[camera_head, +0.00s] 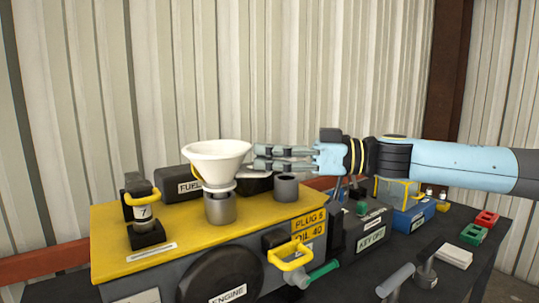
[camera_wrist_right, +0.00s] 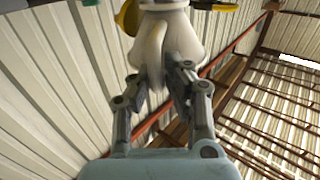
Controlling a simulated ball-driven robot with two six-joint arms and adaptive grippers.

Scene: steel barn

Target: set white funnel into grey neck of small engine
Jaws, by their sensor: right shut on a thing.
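The white funnel (camera_head: 217,163) is upright, wide mouth up, right over the grey neck (camera_head: 221,209) on the yellow top of the small engine (camera_head: 160,254). Its lower collar meets the neck's rim; the spout is hidden, so how deep it sits I cannot tell. My right gripper (camera_head: 257,158) reaches in from the right, level with the cone, and is shut on the funnel. In the right wrist view the funnel (camera_wrist_right: 165,38) shows at the fingertips of the right gripper (camera_wrist_right: 170,76). My left gripper is not in view.
A shorter dark grey cylinder (camera_head: 287,188) stands right of the neck, below my fingers. A black part with a yellow handle (camera_head: 143,212) stands at left, a black fuel tank (camera_head: 184,183) behind. The dark bench (camera_head: 465,285) carries a blue box (camera_head: 411,218) and red and green blocks.

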